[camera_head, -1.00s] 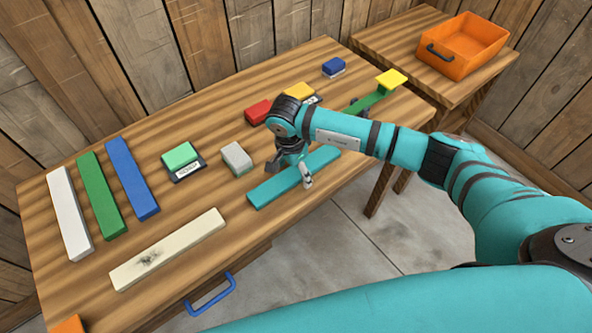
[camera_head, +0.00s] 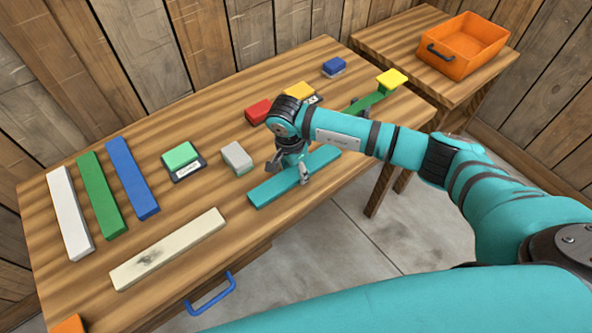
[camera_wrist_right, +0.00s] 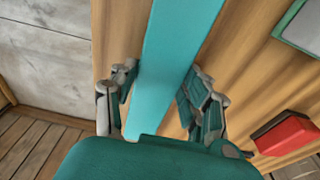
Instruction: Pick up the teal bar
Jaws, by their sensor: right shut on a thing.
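The teal bar (camera_head: 272,190) lies along the front right part of the wooden table; it also shows in the right wrist view (camera_wrist_right: 178,55), running between my fingers. My right gripper (camera_head: 290,174) is down over the bar, with one finger on each side. In the right wrist view the right gripper (camera_wrist_right: 155,95) is shut on the bar across its width. The bar appears to rest on the table. My arm hides part of its middle. My left gripper is not in view.
White (camera_head: 68,212), green (camera_head: 102,195) and blue (camera_head: 132,178) bars lie at the left. A cream bar (camera_head: 190,240) lies in front. Red (camera_head: 258,111), grey (camera_head: 236,157) and green (camera_head: 180,156) blocks sit behind. An orange bin (camera_head: 440,65) stands on the side table.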

